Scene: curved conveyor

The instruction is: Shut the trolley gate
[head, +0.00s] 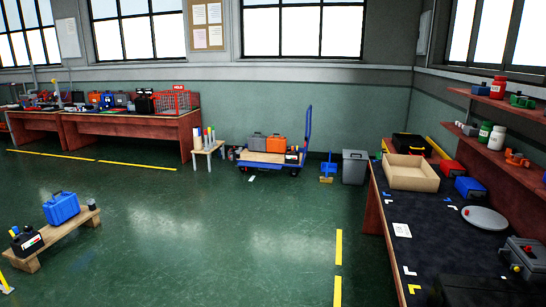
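A blue trolley (247,164) stands far off near the back wall, left of a grey bin. Its upright blue push handle (308,124) is at its right end. A grey case (257,142) and an orange case (276,144) sit on its bed, with lower items at their right. I cannot make out a gate on the trolley at this distance, nor whether one is open or shut. Neither of my grippers is in view.
A small wooden stand (209,151) is left of the trolley, a grey bin (354,166) right. A low bench (57,236) is at left. A dark-topped workbench (425,245) fills the right. Open green floor (215,230) lies between.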

